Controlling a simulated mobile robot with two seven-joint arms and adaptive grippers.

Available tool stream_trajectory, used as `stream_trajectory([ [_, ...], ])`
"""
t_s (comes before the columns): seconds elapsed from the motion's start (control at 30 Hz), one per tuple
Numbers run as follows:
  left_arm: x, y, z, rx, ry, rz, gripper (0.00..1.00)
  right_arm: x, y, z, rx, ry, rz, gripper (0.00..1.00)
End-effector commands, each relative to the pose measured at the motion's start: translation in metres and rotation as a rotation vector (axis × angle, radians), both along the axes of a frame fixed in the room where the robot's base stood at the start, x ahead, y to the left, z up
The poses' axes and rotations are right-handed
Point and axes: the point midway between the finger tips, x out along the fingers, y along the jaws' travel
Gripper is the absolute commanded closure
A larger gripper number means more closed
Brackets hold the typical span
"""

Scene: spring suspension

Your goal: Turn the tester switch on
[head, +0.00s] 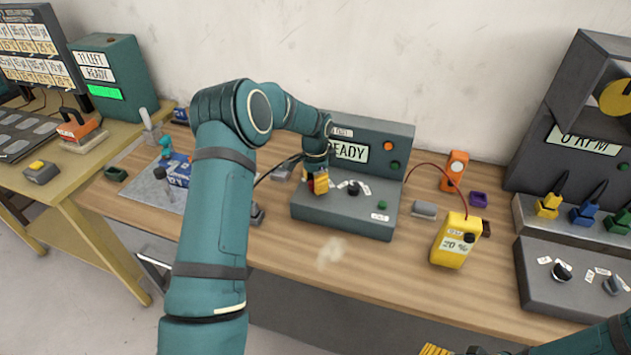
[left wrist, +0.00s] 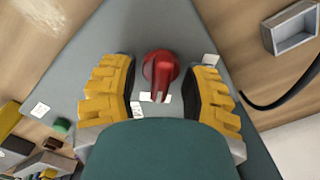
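The tester (head: 390,150) is a grey-green box with a lit READY display (head: 348,152) and a sloping front panel. A red switch knob (left wrist: 160,72) with a raised grip sits on this panel, with small white labels around it. My left gripper (head: 318,184) is over the left part of the panel and mostly covers the red knob in the head view. In the left wrist view its yellow-padded fingers (left wrist: 160,92) are apart, one on each side of the knob, with gaps. My right gripper (head: 436,350) shows only partly at the bottom edge; its opening is unclear.
The panel also has a black knob (head: 354,188) and a green button (head: 380,204). To its right are a yellow 20 % meter (head: 455,241) with a red cable and an orange device (head: 456,168). A second machine (head: 570,295) with knobs stands at far right.

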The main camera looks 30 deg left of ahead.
Motion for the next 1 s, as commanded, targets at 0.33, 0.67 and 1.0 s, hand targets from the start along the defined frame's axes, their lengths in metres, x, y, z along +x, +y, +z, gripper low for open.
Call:
stream_trajectory([
  [0.33, 0.002, 0.0, 0.012, 0.001, -0.006, 0.001, 0.54, 0.0, 0.0, 0.0, 0.0, 0.0, 0.0, 0.2],
  [0.67, 0.002, 0.0, 0.076, 0.002, -0.007, 0.0, 0.54, 0.0, 0.0, 0.0, 0.0, 0.0, 0.0, 0.2],
  [1.0, 0.001, 0.0, 0.118, 0.001, -0.003, 0.0, 0.54, 0.0, 0.0, 0.0, 0.0, 0.0, 0.0, 0.2],
])
